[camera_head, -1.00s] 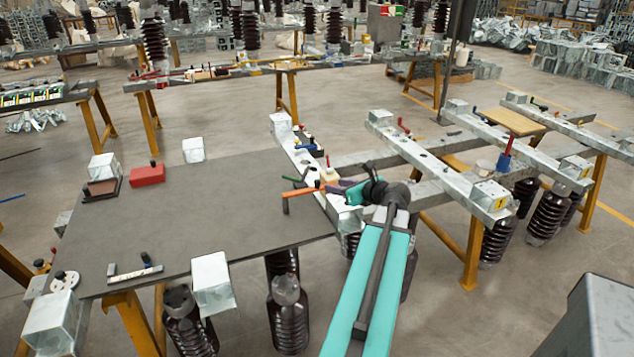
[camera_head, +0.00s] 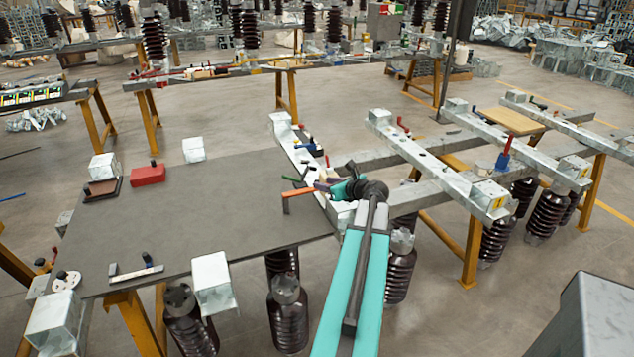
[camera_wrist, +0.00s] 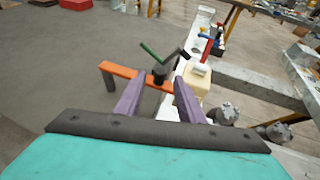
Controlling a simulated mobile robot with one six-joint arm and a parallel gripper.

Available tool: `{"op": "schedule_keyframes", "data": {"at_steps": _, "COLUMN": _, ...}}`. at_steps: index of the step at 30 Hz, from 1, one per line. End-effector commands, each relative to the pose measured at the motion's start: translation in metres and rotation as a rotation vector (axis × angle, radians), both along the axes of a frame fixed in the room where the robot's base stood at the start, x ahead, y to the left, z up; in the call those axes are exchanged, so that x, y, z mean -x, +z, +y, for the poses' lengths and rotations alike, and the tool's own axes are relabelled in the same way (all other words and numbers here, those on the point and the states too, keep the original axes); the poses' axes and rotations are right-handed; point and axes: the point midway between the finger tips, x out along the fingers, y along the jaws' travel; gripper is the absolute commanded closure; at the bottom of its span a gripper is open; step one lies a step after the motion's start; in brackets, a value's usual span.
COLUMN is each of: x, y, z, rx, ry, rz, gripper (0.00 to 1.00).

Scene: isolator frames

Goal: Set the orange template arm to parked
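The orange template arm (camera_head: 299,192) reaches left from the white rail (camera_head: 290,146) over the dark table's right edge, with a short grey post hanging from its free end. In the wrist view the orange arm (camera_wrist: 121,71) runs from upper left toward a dark pivot with a green lever (camera_wrist: 151,51). In the head view my gripper (camera_head: 326,184) is partly hidden by my wrist.
A cream block (camera_wrist: 196,83) on the rail is close to the right finger. A blue clamp with a red handle (camera_wrist: 208,45) is farther along the rail. The dark table top (camera_head: 190,220) is mostly clear, with a red box (camera_head: 148,175) and metal blocks near its edges.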

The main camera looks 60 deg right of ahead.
Motion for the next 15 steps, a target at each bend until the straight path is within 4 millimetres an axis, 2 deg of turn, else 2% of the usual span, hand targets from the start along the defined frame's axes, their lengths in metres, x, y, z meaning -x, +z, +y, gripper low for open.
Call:
{"op": "schedule_keyframes", "data": {"at_steps": 6, "x": -0.026, "y": -0.010, "z": -0.011, "rx": 0.000, "ry": 0.001, "rz": 0.000, "gripper": 0.65}}
{"op": "schedule_keyframes", "data": {"at_steps": 15, "x": -0.047, "y": -0.021, "z": -0.020, "rx": -0.001, "ry": 0.000, "rz": 0.000, "gripper": 0.65}}
